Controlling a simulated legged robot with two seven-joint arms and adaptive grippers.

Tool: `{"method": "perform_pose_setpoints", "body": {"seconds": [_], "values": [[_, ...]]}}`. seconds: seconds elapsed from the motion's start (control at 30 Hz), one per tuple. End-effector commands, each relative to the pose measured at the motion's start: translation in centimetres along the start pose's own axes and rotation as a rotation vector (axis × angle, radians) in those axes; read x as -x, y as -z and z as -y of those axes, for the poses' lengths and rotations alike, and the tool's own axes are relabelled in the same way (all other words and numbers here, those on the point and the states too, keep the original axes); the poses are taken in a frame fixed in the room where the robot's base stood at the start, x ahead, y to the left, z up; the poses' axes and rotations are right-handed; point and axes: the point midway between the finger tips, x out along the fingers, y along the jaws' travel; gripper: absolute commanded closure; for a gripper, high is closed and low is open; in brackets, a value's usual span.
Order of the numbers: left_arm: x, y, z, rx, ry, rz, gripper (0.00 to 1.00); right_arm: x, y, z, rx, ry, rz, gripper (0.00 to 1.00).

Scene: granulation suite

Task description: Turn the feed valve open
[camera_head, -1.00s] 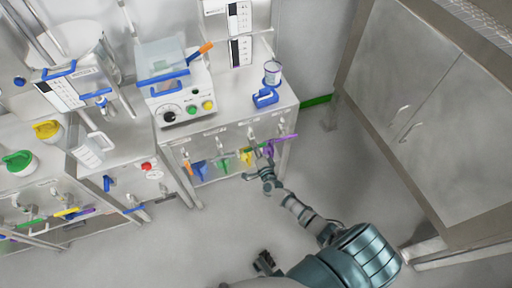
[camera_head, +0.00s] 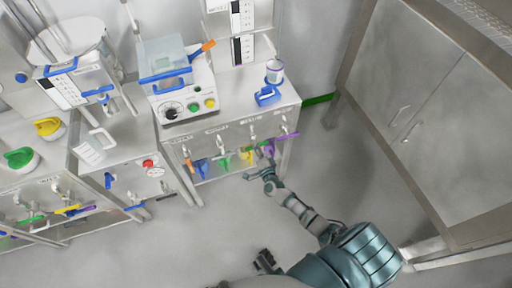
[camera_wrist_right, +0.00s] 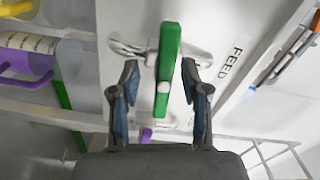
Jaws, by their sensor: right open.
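The feed valve's green lever (camera_wrist_right: 167,70) is in the right wrist view, upright in the picture, on a metal fitting on a pale panel. The FEED label (camera_wrist_right: 229,62) is to its right. My right gripper (camera_wrist_right: 160,90) is open, with one finger on each side of the lever's lower part. I see gaps on both sides and no clear touch. In the head view my right gripper (camera_head: 262,169) is at the right part of the bench's front panel; the green lever is small and hard to make out there.
Several coloured handles, among them a blue one (camera_head: 201,166) and a purple one (camera_head: 287,136), line the panel near my gripper. A blue scoop-like object (camera_head: 267,97) stands on the bench. A steel cabinet (camera_head: 414,95) stands right; floor between is clear.

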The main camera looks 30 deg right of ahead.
Motion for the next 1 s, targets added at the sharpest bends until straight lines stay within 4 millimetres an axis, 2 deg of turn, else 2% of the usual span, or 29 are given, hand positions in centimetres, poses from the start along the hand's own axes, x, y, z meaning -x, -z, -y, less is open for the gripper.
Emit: {"method": "perform_pose_setpoints", "body": {"seconds": [0.5,0.7,1.0], "values": [[0.0,-0.1,0.1,0.0,0.001,0.001,1.0,10.0,-0.3,-0.3,0.0,-0.007,0.003,0.54],[0.0,0.0,0.1,0.001,0.001,0.002,1.0,11.5,-0.3,-0.3,0.001,-0.006,0.004,0.54],[0.0,0.0,0.1,0.001,0.001,0.0,1.0,11.5,-0.3,-0.3,0.0,-0.005,0.004,0.54]]}}
